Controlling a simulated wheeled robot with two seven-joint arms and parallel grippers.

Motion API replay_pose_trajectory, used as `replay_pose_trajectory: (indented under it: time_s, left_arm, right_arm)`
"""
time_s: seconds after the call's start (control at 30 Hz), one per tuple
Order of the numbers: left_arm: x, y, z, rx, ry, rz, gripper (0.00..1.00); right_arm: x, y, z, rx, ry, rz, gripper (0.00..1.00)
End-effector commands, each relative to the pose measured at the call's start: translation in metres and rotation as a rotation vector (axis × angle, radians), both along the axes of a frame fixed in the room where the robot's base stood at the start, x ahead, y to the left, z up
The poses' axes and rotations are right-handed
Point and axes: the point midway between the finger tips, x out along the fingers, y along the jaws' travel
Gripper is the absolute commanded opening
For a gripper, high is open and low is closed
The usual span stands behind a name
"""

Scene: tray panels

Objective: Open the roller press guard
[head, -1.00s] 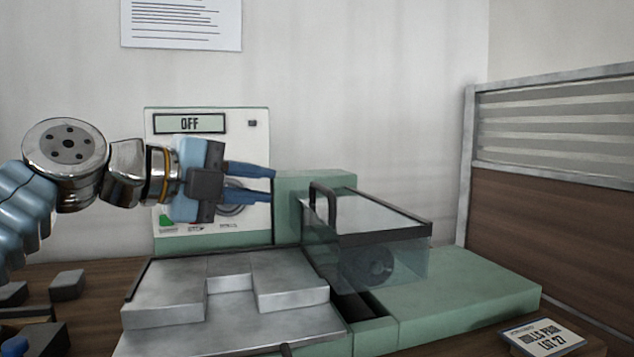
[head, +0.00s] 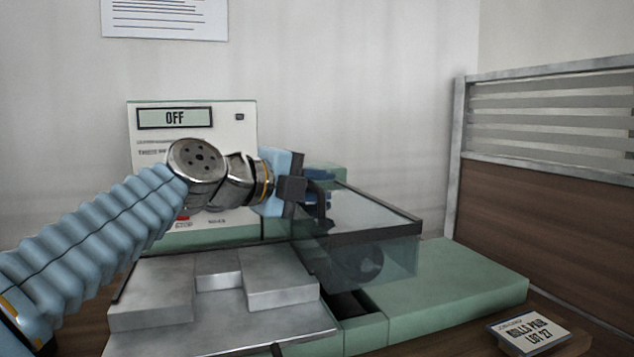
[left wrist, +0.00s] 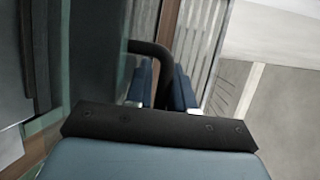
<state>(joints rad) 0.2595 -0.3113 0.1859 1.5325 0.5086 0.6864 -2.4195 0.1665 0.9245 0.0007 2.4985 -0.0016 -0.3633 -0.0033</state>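The roller press guard is a clear box-like cover (head: 375,213) with a dark frame, lying closed over the dark roller (head: 362,262). Its black handle (head: 318,208) stands at the guard's left side. My left gripper (head: 318,188) is at the handle, its blue fingers still spread. In the left wrist view the curved black handle (left wrist: 152,48) passes between the two fingers of the gripper (left wrist: 165,88). Whether the fingers touch it is hard to tell. My right gripper is not in view.
The control panel behind has a display (head: 174,118) reading OFF. A grey metal tray (head: 215,325) with raised blocks lies in front of the press. A label card (head: 528,333) lies at the lower right. A partition (head: 550,160) stands on the right.

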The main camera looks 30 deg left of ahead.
Motion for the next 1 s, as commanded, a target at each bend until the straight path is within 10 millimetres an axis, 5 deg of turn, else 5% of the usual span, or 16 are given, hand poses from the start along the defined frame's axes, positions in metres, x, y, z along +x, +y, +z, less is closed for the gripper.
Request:
replay_pose_trajectory:
  time_s: [0.2,0.37,0.77,1.0]
  left_arm:
    - [0.0,0.0,0.0,0.0,0.0,0.0,0.23]
    - [0.0,0.0,0.0,0.0,0.0,0.0,0.0]
    - [0.0,0.0,0.002,0.004,0.006,-0.001,0.0]
    - [0.002,-0.003,0.017,0.057,0.067,-0.002,0.0]
  right_arm:
    - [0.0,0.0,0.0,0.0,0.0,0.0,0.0]
    - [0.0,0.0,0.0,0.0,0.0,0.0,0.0]
    - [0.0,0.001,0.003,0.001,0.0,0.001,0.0]
    - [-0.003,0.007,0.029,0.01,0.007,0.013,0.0]
